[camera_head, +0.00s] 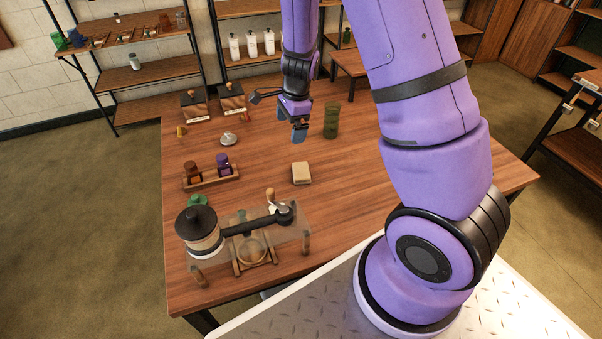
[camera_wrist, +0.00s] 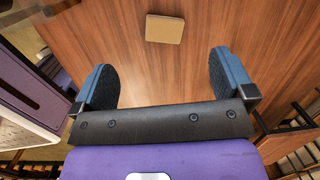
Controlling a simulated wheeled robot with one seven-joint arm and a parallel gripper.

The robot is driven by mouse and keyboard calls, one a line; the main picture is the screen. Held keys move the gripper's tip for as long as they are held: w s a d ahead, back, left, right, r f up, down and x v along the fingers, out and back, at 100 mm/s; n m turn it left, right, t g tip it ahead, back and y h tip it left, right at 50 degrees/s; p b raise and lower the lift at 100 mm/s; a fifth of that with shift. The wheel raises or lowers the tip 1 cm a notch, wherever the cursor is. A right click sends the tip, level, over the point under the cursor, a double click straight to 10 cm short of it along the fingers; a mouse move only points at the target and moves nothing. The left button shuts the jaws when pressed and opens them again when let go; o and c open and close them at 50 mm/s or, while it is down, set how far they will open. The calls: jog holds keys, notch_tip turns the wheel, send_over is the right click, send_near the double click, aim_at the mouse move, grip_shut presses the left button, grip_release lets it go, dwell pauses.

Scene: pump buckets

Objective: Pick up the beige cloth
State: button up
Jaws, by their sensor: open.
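The beige cloth (camera_head: 301,173) is a small folded square lying flat on the wooden table, right of the bottle rack. It also shows in the wrist view (camera_wrist: 165,29) at the top middle, beyond the fingertips. My gripper (camera_head: 299,135) is above the table, behind the cloth in the head view and apart from it. In the wrist view my gripper (camera_wrist: 164,75) has its two blue fingers spread wide with nothing between them.
A wooden rack with small bottles (camera_head: 210,178) and a grinder (camera_head: 199,232) on a clear stand are left and in front of the cloth. A green stacked object (camera_head: 331,120) stands right of my gripper. A metal tamper (camera_head: 229,139) lies at left. Table around the cloth is clear.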

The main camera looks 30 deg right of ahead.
aim_at(301, 170)
jog(key=d+f+m, duration=0.1)
jog(key=f, duration=0.5)
jog(key=d+f+m+h, duration=0.1)
jog(key=f, duration=0.6)
jog(key=d+f+m, duration=0.1)
jog(key=f, duration=0.6)
jog(key=shift+w+d+m+g+h, duration=0.25)
jog(key=shift+d+m+g+h, duration=0.05)
jog(key=shift+g, duration=0.1)
jog(key=c, duration=0.6)
